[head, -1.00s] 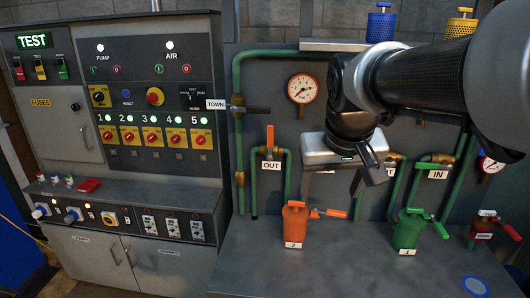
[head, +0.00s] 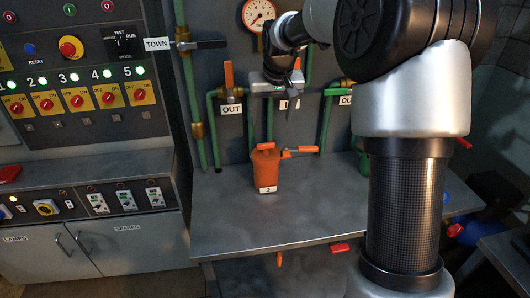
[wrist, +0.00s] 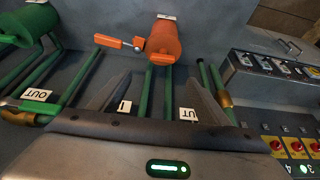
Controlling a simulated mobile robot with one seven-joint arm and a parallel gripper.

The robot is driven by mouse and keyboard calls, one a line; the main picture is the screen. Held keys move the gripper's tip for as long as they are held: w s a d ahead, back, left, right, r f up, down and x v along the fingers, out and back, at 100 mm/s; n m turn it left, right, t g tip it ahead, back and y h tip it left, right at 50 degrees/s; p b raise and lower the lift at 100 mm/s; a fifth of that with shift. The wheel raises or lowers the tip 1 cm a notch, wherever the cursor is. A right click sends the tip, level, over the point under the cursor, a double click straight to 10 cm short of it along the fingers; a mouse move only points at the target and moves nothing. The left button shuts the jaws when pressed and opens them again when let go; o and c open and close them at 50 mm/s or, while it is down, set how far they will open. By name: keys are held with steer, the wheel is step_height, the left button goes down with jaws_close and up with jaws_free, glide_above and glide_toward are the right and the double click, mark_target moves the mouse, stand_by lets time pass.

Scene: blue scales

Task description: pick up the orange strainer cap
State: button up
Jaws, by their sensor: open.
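The orange strainer (head: 266,172) stands upright on the grey bench with a label "2" on its front. Its orange cap (head: 264,149) is on top, and an orange-handled valve sticks out to the right. My gripper (head: 283,90) is above the strainer and slightly to its right, in front of the pipes. In the wrist view, my open gripper (wrist: 160,78) has its two dark fingers apart with nothing between them. The orange strainer (wrist: 164,38) shows beyond the fingertips, upside down in that view, with its cap end (wrist: 160,58) towards the gripper.
Green pipes (head: 188,110) with OUT tags and a pressure gauge (head: 258,12) are on the wall behind. A switch panel (head: 75,95) stands on the left. A green strainer (wrist: 28,24) shows in the wrist view. The bench (head: 225,215) is clear around the orange strainer.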

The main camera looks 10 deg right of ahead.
glide_above(266, 145)
steer(key=s, duration=0.2)
step_height(266, 145, down, 8)
steer(key=r, duration=0.1)
steer(key=x, duration=0.5)
steer(key=shift+f, duration=0.35)
steer(key=shift+r, duration=0.1)
jaws_close()
